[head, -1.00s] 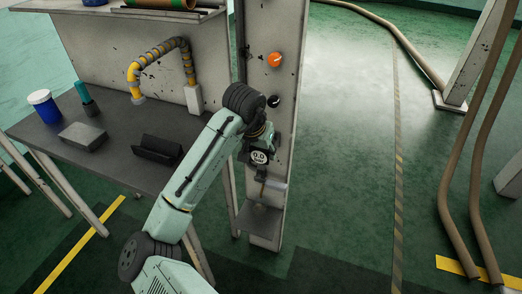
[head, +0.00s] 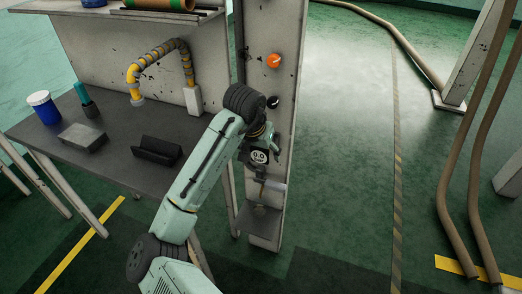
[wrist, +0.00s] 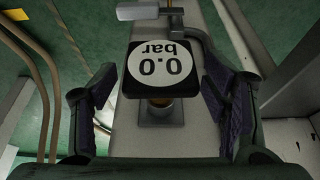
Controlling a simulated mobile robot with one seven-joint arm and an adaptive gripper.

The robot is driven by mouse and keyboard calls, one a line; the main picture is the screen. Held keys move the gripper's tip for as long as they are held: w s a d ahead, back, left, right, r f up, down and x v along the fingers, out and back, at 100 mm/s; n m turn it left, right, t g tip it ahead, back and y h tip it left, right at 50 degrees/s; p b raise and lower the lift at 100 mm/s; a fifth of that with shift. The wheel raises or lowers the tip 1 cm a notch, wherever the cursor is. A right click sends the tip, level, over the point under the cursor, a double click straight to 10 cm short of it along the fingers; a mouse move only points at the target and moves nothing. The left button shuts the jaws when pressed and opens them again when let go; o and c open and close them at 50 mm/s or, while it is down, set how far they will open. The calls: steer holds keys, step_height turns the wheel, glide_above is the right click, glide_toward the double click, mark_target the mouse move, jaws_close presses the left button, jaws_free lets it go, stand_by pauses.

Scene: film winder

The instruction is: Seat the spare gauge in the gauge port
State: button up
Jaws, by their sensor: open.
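I cannot tell how deep the stem sits in the port, which the gauge partly hides. My gripper (wrist: 155,90) is open, one finger on either side of the gauge, with a visible gap on each side.
A valve with a white handle (wrist: 148,12) is close beside the gauge. The post (head: 284,120) carries an orange knob (head: 274,60) and a black knob (head: 273,101). The bench (head: 115,165) at left holds a jar, a grey block and a black cradle.

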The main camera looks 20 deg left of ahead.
steer(key=v, duration=1.2)
steer(key=shift+o, duration=0.5)
stand_by(0.7)
